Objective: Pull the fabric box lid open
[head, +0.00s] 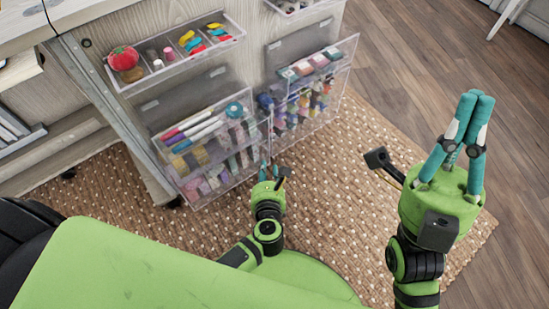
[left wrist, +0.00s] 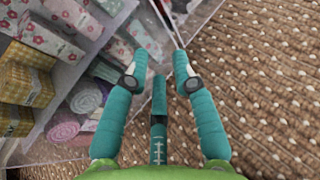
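The fabric box, a clear bin holding folded and rolled fabric, is low on the cabinet front (head: 218,183). In the left wrist view, patterned fabric (left wrist: 40,40) fills the left side behind clear plastic. A thin clear panel edge (left wrist: 166,22), apparently the lid's, runs down toward my left fingertips. My left gripper (head: 268,162) is at the right end of the box. Its fingertips (left wrist: 162,62) are apart, with a gap between them; I cannot tell whether they touch the panel. My right gripper (head: 476,94) is raised at the right, its fingers together, empty.
A neighbouring clear bin with small colourful items (head: 305,95) stands just right of the fabric box. An upper tray holds a red pincushion (head: 123,58) and spools. A woven rug (head: 345,180) covers the floor in front; wood floor (head: 440,50) is clear at the right.

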